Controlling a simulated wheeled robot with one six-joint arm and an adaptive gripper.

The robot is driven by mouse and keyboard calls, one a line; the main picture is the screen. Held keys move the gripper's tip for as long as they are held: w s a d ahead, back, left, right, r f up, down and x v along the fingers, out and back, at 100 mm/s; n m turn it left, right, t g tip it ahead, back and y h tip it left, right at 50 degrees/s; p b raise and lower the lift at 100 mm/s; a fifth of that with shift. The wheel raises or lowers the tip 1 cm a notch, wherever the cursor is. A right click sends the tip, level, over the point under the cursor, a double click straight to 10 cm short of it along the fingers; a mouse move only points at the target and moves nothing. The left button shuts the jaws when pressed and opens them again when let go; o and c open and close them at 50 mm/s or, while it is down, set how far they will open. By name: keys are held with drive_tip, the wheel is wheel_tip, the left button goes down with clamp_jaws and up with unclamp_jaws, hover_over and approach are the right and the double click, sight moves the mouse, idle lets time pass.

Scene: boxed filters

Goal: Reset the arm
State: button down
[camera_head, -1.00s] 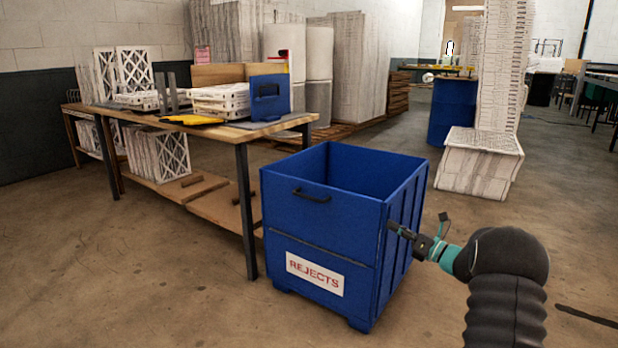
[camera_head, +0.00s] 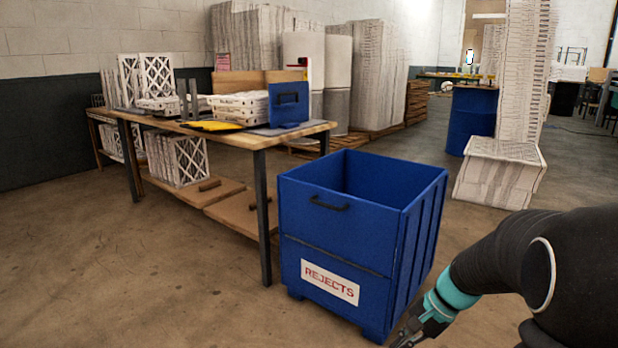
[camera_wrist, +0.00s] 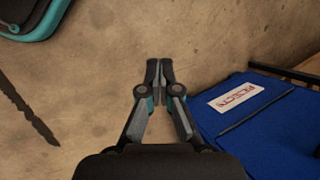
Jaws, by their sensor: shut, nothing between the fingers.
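My gripper (camera_head: 405,340) shows at the bottom of the head view, low in front of the blue bin's right side, with its tips near the frame's lower edge. In the wrist view my gripper (camera_wrist: 159,68) points over bare floor, its two fingers together and nothing between them. My arm reaches in from the right of the head view.
A blue bin (camera_head: 335,240) labelled REJECTS stands close to the gripper; its front also shows in the wrist view (camera_wrist: 240,125). A wooden table (camera_head: 255,141) with filters is at left. Boxed stacks (camera_head: 500,172) stand behind right. Floor at left front is clear.

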drive_tip(key=s+a+r+n+t+h, duration=0.2)
drive_tip(key=s+r+n, duration=0.3)
drive_tip(key=s, duration=0.4)
drive_tip(key=s+a+r+n+t+h, duration=0.1)
drive_tip(key=s+r+n+t+h, duration=0.1)
drive_tip(key=s+r, duration=0.5)
drive_tip(key=s+n+h, duration=0.1)
drive_tip(key=s+n, duration=0.1)
drive_tip(key=shift+s+a+r+n+t+h, duration=0.15)
drive_tip(key=shift+s+a+n+t+h, duration=0.15)
drive_tip(key=shift+a+n+t, duration=0.1)
drive_tip(key=shift+d, duration=0.15)
